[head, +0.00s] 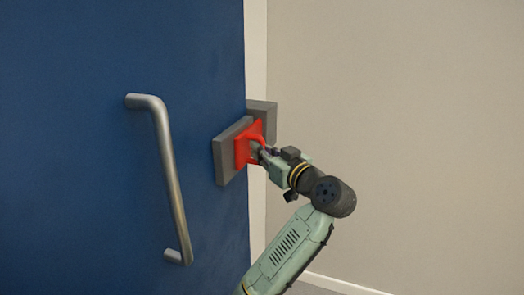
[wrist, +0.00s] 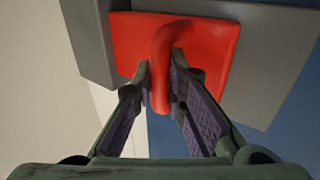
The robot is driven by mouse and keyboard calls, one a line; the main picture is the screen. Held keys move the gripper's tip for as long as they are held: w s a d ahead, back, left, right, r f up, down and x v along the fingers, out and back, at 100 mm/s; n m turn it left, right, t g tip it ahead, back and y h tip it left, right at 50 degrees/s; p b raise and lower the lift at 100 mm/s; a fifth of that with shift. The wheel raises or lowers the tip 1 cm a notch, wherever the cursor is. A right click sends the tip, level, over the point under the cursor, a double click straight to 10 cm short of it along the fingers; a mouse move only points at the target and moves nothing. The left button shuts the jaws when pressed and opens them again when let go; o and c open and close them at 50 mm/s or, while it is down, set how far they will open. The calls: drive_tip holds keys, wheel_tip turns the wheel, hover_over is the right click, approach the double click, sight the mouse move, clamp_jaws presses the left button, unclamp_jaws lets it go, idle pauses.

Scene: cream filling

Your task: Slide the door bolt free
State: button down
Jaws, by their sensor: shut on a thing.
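The door bolt is a red plate with a curved red handle (wrist: 162,75). In the head view the red bolt (head: 243,150) sits in a grey housing (head: 222,160) on the blue door (head: 70,150). A second grey block (head: 264,112), at the door's edge on the frame side, stands just beyond it. My gripper (head: 262,151) reaches the handle from the right. In the wrist view my gripper (wrist: 161,90) has one finger on each side of the handle and is shut on it. The fingers hide part of the bolt in the head view.
A long silver pull handle (head: 170,175) stands out from the door left of the bolt. A pale door frame (head: 257,50) runs along the door's right edge. The beige wall (head: 400,120) to the right is bare, with open space before it.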

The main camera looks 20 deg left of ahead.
idle(0.4)
drive_tip(key=shift+s+f+b, duration=0.1)
drive_tip(key=shift+s+b, duration=0.15)
drive_tip(key=shift+b, duration=0.05)
drive_tip(key=s+b, duration=0.2)
drive_tip(key=s, duration=0.1)
drive_tip(key=shift+s, duration=0.4)
drive_tip(key=c, duration=1.6)
unclamp_jaws()
drive_tip(key=shift+a, duration=0.1)
